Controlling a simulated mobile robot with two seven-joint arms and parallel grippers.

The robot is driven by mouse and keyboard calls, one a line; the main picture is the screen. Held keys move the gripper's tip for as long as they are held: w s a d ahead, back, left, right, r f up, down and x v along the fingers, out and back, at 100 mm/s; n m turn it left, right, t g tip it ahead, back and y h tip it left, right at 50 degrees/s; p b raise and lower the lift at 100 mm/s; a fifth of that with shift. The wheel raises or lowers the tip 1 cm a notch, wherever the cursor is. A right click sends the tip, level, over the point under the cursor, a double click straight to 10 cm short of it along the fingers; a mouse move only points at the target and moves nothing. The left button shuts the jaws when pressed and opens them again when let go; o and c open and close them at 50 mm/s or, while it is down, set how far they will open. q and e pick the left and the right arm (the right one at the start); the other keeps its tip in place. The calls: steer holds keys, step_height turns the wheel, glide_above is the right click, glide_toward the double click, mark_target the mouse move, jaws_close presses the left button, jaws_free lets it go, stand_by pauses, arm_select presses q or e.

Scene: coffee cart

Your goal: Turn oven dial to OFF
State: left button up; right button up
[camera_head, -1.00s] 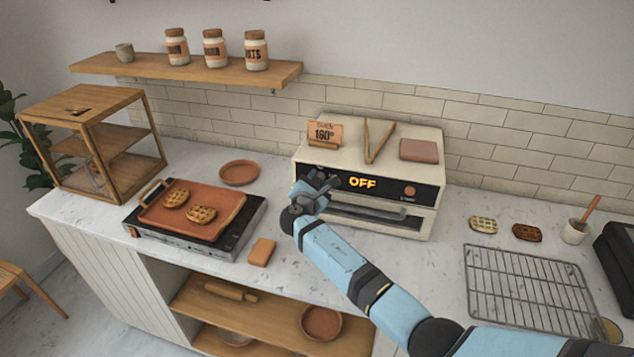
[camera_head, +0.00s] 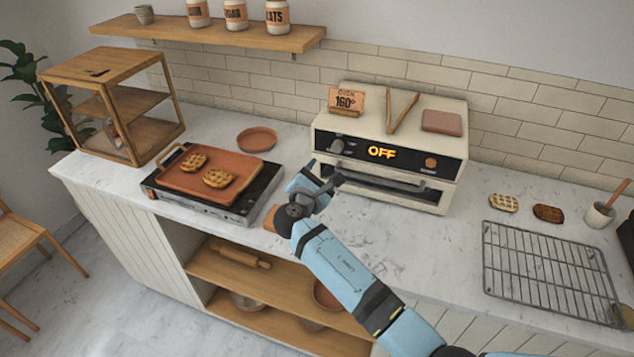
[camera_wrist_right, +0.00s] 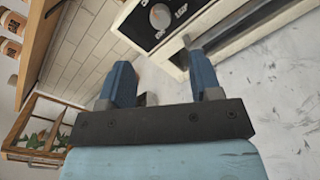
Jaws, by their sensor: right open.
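My right gripper (camera_head: 318,180) is in front of the oven's lower left, apart from the dial. In the right wrist view its two blue fingers (camera_wrist_right: 161,80) are spread with nothing between them. My left gripper is not in view.
A griddle (camera_head: 212,196) with two waffles is left of my right gripper. A sign (camera_head: 346,103), tongs (camera_head: 402,110) and a brown block (camera_head: 442,121) sit on the oven. A wire rack (camera_head: 545,270) lies at right. The counter before the oven is mostly clear.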

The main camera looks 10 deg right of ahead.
steer(key=shift+v, duration=1.2)
